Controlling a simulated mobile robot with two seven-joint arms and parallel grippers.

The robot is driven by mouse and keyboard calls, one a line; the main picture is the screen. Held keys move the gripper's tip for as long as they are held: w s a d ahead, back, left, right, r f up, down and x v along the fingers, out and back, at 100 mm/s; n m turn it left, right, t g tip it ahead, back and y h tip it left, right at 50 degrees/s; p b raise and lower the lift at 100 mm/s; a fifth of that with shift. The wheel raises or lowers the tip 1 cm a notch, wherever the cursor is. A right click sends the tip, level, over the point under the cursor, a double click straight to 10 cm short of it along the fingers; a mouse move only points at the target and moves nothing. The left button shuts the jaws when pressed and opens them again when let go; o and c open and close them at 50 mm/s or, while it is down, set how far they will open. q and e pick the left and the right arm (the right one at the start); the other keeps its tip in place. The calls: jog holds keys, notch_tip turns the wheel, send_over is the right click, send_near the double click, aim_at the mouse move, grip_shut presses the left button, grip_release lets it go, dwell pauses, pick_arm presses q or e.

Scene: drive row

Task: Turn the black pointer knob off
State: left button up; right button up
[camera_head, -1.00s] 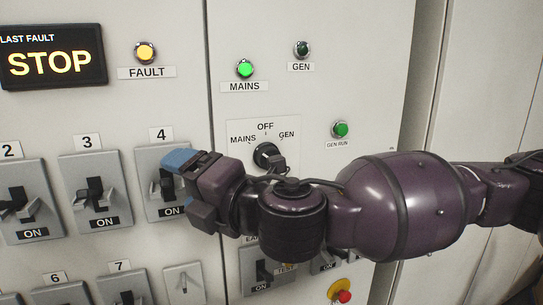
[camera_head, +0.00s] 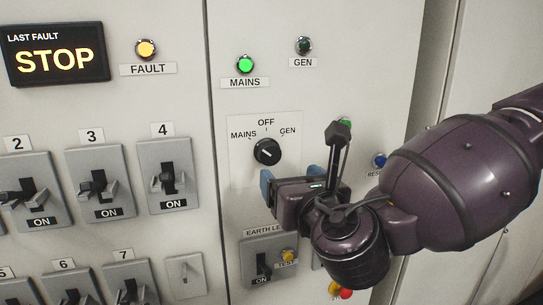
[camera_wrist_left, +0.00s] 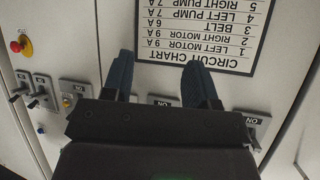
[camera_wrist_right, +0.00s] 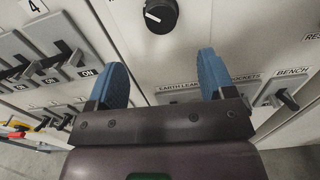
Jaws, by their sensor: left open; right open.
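The black pointer knob (camera_head: 267,151) sits on a white plate (camera_head: 240,180) marked MAINS, OFF and GEN. Its white mark points up and left toward MAINS. The knob also shows at the top of the right wrist view (camera_wrist_right: 160,14), beyond the fingertips. My right gripper (camera_head: 289,184) is just below and right of the knob, apart from it. In the right wrist view its blue fingers (camera_wrist_right: 161,75) are spread with nothing between them. My left gripper (camera_wrist_left: 158,70) shows only in its wrist view, open and empty before a circuit chart (camera_wrist_left: 197,30).
Numbered breaker switches (camera_head: 171,178) fill the panel to the left. A lit green MAINS lamp (camera_head: 245,64) and a dark GEN lamp (camera_head: 304,45) are above the knob. An earth leakage switch (camera_head: 262,265) is below. A blue button (camera_head: 379,160) is right, beside my arm.

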aim_at(271, 156)
jog(key=p+x, duration=0.2)
jog(key=x, duration=0.7)
jog(key=shift+w, duration=0.25)
pick_arm(q)
jog(key=shift+s+a+r+p, duration=0.15)
jog(key=shift+s+r+p, duration=0.2)
jog(key=shift+s+r, duration=0.15)
pick_arm(e)
jog(key=shift+w+a, duration=0.2)
jog(key=shift+w, duration=0.45)
pick_arm(q)
jog(key=shift+w+r, duration=0.15)
jog(key=shift+r, duration=0.05)
pick_arm(e)
jog(key=c, duration=0.9)
